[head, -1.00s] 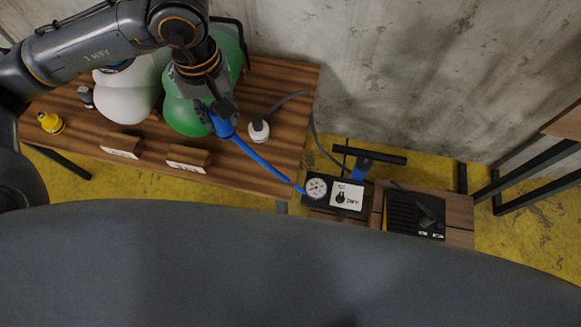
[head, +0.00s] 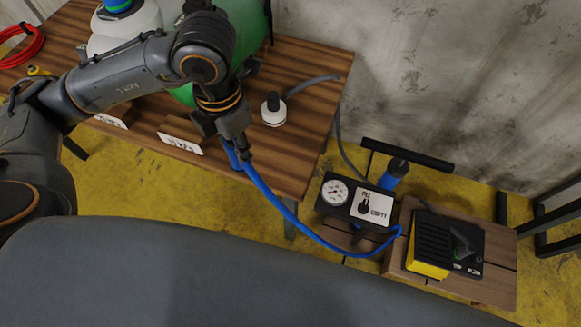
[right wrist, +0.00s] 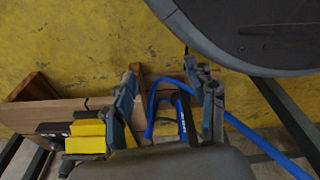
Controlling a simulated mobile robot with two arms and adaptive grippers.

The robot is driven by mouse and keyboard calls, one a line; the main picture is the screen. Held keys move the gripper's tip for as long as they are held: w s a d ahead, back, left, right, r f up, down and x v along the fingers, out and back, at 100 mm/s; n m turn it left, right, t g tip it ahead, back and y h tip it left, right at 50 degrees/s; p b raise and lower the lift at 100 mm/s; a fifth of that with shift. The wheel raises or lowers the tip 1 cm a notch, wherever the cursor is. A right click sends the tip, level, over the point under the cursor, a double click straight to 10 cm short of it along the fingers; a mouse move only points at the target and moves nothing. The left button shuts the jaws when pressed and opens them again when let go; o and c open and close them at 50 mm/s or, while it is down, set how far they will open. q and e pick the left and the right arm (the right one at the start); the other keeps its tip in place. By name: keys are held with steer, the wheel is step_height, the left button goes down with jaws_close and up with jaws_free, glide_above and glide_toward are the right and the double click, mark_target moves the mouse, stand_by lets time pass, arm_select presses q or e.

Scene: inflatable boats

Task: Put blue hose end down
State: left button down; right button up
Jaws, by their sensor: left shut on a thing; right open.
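My left gripper (head: 238,140) is shut on the end of the blue hose (head: 284,213), near the front edge of the wooden table (head: 310,112). The blue end shows just below the fingers; whether it touches the table I cannot tell. The hose sags to the right, past the gauge box, towards the yellow-black device. My right gripper shows only in the right wrist view (right wrist: 168,100). Its two fingers are apart, with a stretch of blue hose (right wrist: 250,132) passing behind them; they do not grip it.
A gauge box (head: 325,211) and a yellow-black device (head: 428,270) stand on low wooden surfaces at right. A green container (head: 248,38), a white container (head: 140,22) and a white cap with a grey hose (head: 273,117) are on the table. A grey curved surface fills the foreground.

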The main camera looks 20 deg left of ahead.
arm_select(q)
steer(key=shift+s+f+n+b, duration=0.1)
steer(key=shift+f+n+b, duration=0.25)
steer(key=shift+f+n, duration=0.5)
steer(key=shift+w+d+f, duration=0.1)
steer(key=shift+w+d, duration=0.05)
steer(key=shift+w, duration=0.15)
steer(key=w+d+f, duration=0.2)
steer(key=w+f, duration=0.1)
steer(key=w+d+f, duration=0.2)
steer(key=w+f, duration=0.1)
steer(key=w, duration=0.1)
steer(key=w+d+f, duration=0.2)
steer(key=w+f, duration=0.1)
steer(key=w, duration=0.1)
steer(key=shift+w+d+f+b, duration=0.1)
steer(key=shift+w+f+b, duration=0.1)
steer(key=shift+b, duration=0.2)
steer(key=shift+w+f, duration=0.15)
steer(key=shift+f, duration=0.15)
step_height(320, 180, down, 2)
steer(key=shift+f, duration=0.3)
arm_select(e)
steer(key=w+r, duration=0.2)
steer(key=w, duration=0.1)
steer(key=shift+w+a, duration=0.1)
steer(key=shift+a, duration=0.1)
arm_select(q)
steer(key=shift+f, duration=0.15)
